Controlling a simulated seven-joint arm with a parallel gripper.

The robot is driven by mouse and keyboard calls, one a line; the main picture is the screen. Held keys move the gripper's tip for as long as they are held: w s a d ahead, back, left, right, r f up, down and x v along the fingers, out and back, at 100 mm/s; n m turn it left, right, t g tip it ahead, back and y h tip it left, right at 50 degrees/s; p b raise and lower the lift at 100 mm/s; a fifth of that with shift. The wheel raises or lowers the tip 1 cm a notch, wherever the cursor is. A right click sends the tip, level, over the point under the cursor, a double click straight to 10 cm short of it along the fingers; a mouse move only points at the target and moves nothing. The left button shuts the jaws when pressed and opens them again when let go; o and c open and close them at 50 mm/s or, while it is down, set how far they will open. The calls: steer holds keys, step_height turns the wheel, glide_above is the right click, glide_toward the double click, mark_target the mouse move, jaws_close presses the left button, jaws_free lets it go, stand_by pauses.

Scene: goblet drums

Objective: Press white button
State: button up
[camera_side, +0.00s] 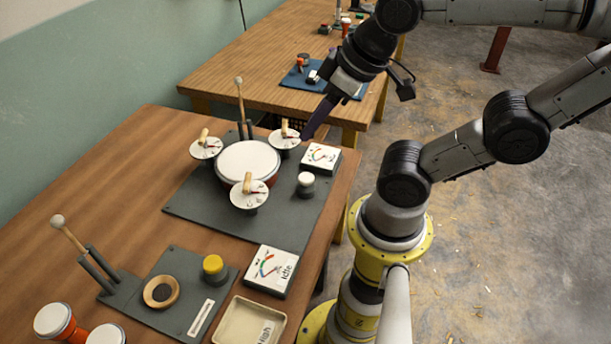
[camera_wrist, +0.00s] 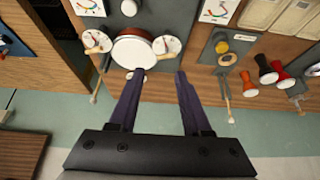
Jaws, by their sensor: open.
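The white button (camera_side: 306,179) is a white cap on a short dark base, near the right edge of a dark grey board, in front of a dial panel. It also shows at the top of the wrist view (camera_wrist: 129,7). My gripper (camera_side: 304,136) is up and behind it in the side view, near the right-hand small disc, apart from the button. In the wrist view the two purple fingers (camera_wrist: 160,72) are spread and empty, pointing toward the drum side of the board. Only one finger shows clearly in the side view.
A large white-topped drum (camera_side: 248,162) stands on the board with several small dial discs around it and an upright mallet (camera_side: 240,98) behind. The dial panel (camera_side: 321,157) is beside the button. A yellow button (camera_side: 213,266) sits on the nearer board.

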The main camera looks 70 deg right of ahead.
jaws_close()
stand_by(1.7)
